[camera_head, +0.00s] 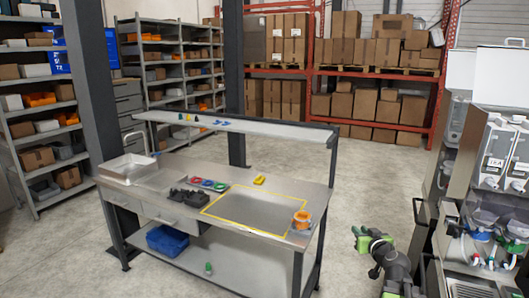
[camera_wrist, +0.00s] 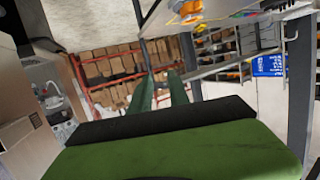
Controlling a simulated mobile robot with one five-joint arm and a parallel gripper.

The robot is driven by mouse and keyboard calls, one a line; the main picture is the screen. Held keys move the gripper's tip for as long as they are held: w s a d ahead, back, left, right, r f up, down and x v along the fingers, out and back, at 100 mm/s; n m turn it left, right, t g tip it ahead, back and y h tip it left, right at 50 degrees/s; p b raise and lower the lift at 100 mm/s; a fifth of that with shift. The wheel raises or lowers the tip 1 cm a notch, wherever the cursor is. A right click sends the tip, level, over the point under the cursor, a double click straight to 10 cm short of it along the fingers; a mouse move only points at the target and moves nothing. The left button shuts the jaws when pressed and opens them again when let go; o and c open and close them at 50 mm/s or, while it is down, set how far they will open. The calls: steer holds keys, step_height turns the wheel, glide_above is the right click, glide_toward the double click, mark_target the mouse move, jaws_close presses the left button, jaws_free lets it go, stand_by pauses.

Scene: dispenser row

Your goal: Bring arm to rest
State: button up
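My gripper (camera_head: 359,238) is at the lower right of the head view, held in the air to the right of the workbench and left of the dispenser row. Its green fingers also show in the wrist view (camera_wrist: 161,80), with a gap between them and nothing held. The dark links of my arm are folded behind it, partly cut off by the lower edge of the head view. The gripper appears apart from the bench and the dispensers.
The workbench (camera_head: 170,183) carries a yellow-outlined area and an orange tape-like item (camera_head: 302,220) near its right corner. The dispensers (camera_head: 494,155) stand close on the right. Pallet racks (camera_head: 375,71) are far behind. Bare floor lies between.

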steer(key=s+a+f+n+g+y, duration=0.1)
steer(key=a+f+g+y, duration=0.1)
steer(key=a+f, duration=0.35)
steer(key=s+a+f+n+g+y, duration=0.1)
steer(key=a+f+g+y, duration=0.1)
steer(key=a, duration=0.6)
steer(key=s+a+f+g+h, duration=0.1)
steer(key=s+a+f+g, duration=0.4)
steer(key=s, duration=0.3)
steer(key=s+a+f+m+g+h, duration=0.1)
steer(key=s+a+f+g+h, duration=0.1)
steer(key=s+a+f+g, duration=0.3)
steer(key=s+f+g+b, duration=0.1)
steer(key=s, duration=0.2)
steer(key=shift+a, duration=0.35)
steer(key=shift+s+d, duration=0.1)
